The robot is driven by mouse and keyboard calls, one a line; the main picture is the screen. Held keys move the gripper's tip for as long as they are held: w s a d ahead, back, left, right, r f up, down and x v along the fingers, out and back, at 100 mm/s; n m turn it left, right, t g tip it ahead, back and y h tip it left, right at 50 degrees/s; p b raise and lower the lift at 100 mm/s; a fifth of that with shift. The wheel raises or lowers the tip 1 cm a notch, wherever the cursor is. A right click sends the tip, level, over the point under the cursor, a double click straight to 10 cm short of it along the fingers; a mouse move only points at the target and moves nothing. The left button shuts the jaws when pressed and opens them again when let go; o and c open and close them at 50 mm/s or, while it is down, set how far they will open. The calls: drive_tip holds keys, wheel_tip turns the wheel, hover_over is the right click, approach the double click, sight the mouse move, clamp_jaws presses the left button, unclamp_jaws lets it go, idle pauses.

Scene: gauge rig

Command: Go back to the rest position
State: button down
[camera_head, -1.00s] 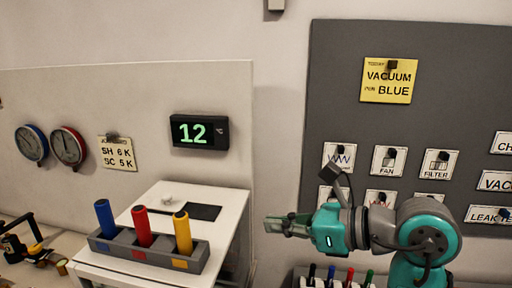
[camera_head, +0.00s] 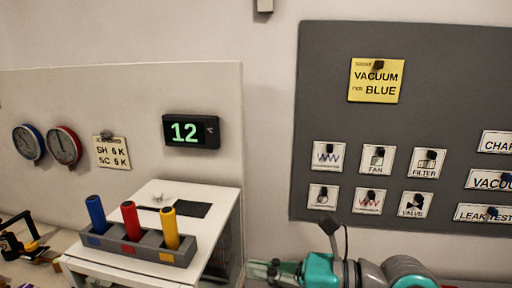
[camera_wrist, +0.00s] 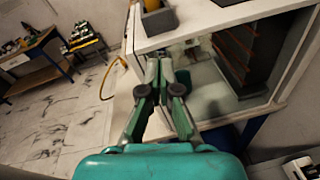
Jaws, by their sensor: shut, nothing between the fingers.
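My gripper (camera_head: 262,270) is low in the head view, to the right of the white cabinet and below the grey board. In the wrist view my gripper (camera_wrist: 166,68) points towards the white cabinet's open front, with its fingers together and nothing between them. I cannot tell how far the fingertips are from the cabinet. Most of my arm is cut off by the bottom edge of the head view.
The white cabinet (camera_head: 215,262) bears a grey holder (camera_head: 140,247) with blue, red and yellow cylinders. A grey board (camera_head: 430,45) with labelled cards hangs at the right. In the wrist view a workbench (camera_wrist: 40,55) stands far left, beyond open floor (camera_wrist: 60,125).

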drive_tip(key=s+d+f+m+t+y, duration=0.2)
drive_tip(key=s+f+m+t+y, duration=0.15)
drive_tip(key=s+m, duration=0.35)
drive_tip(key=s+d+f+m+t+y, duration=0.1)
drive_tip(key=s+f+m+t+y, duration=0.25)
drive_tip(key=s+m, duration=0.4)
drive_tip(key=s+d+f+m+t+h, duration=0.45)
drive_tip(key=m+h, duration=0.45)
drive_tip(key=m, duration=0.4)
drive_tip(key=s+d+f+m+t+h, duration=0.3)
drive_tip(key=d+f+m+t+h, duration=0.3)
drive_tip(key=m+h, duration=0.5)
drive_tip(key=s+d+f+m+g+h, duration=0.3)
drive_tip(key=s+d+f+m+g, duration=0.1)
drive_tip(key=s+f+m+g, duration=0.3)
drive_tip(key=s+f+m, duration=0.2)
drive_tip(key=s+f, duration=0.2)
drive_tip(key=s, duration=0.1)
drive_tip(key=shift+f, duration=0.35)
drive_tip(key=shift+m, duration=0.25)
